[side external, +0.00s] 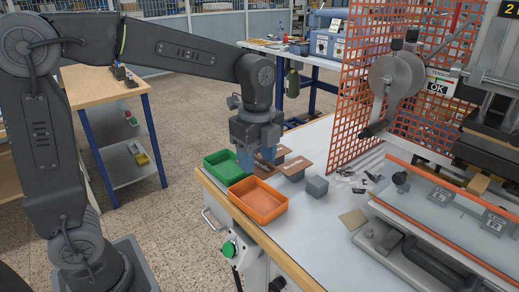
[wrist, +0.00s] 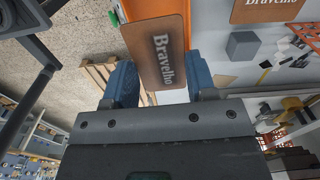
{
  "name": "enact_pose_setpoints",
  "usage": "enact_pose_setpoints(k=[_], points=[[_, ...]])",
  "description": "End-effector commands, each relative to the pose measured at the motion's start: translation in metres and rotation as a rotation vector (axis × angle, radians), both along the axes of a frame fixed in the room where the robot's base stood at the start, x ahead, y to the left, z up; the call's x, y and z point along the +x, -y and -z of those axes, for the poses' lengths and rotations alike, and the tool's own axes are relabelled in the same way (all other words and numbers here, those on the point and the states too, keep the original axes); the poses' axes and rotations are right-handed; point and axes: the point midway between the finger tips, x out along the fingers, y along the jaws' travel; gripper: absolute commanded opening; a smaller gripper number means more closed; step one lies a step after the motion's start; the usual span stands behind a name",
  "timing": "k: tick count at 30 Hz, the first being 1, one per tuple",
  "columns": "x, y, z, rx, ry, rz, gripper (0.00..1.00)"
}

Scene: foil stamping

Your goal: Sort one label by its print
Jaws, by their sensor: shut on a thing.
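My gripper (wrist: 160,80) is shut on a brown label (wrist: 166,30), its blue fingers on either side of the label's near end. The label carries the pale word "Bravelho", which looks somewhat blurred or doubled in the wrist view. In the side view my gripper (side external: 264,156) hangs just behind the orange tray (side external: 258,203) and right of the green tray (side external: 229,165), both apparently empty. In the wrist view the orange tray (wrist: 198,62) shows behind the held label. A second brown label (wrist: 264,10), also printed "Bravelho", is at the top right, partly cut off.
A grey block (side external: 317,186) stands on the white worktable right of my gripper. Small dark parts (side external: 372,178) and a brown piece (side external: 354,219) lie farther right. The stamping machine (side external: 445,215) and the orange mesh guard (side external: 400,70) bound the right side.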

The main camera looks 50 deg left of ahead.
Motion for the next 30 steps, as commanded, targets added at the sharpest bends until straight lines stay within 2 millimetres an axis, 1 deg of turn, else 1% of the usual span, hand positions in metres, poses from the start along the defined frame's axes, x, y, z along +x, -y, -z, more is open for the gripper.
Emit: enact_pose_setpoints(k=[9, 15, 21, 30], points=[[0.000, 0.000, 0.030, 0.001, -0.004, -0.003, 0.30], [0.000, 0.000, 0.046, 0.000, -0.003, -0.004, 0.30], [0.000, 0.000, 0.055, 0.000, -0.003, -0.004, 0.30], [0.000, 0.000, 0.057, 0.000, -0.001, -0.004, 0.30]])
